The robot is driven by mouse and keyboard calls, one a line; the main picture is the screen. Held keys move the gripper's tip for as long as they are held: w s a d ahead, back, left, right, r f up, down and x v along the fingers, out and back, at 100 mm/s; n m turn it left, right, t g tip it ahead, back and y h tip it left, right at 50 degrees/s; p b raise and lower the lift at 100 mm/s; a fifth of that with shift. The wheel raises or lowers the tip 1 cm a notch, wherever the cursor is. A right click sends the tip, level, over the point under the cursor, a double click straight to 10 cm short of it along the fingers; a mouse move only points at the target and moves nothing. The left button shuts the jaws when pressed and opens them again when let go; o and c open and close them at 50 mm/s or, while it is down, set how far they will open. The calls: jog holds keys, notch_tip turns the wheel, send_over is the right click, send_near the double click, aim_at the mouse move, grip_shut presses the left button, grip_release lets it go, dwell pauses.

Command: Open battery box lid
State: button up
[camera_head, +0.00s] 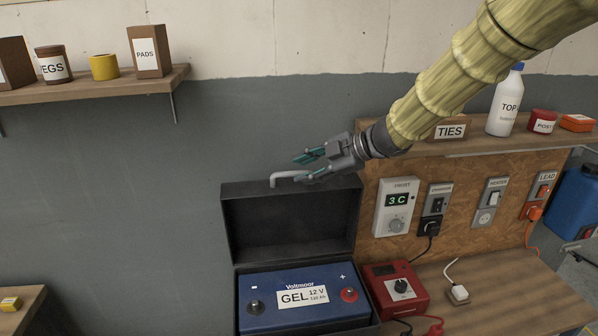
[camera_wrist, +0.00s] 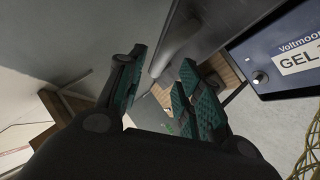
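The black battery box (camera_head: 238,290) has its lid (camera_head: 290,225) standing raised at its back edge, with the inner face showing. The blue battery (camera_head: 268,312) marked GEL sits exposed in the box; part of it shows in the wrist view (camera_wrist: 285,75). In the wrist view the gripper (camera_wrist: 160,95) is open, with a grey bar (camera_wrist: 172,48) near the gap between the fingers. I cannot tell whether they touch it.
A red charger (camera_head: 390,290) stands right of the box. A shelf with a TOP bottle (camera_head: 505,103) runs above. Another shelf (camera_head: 100,88) is at upper left. The grey wall left of the lid is clear.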

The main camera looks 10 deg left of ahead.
jog(key=v, duration=0.9)
jog(key=shift+r, duration=0.1)
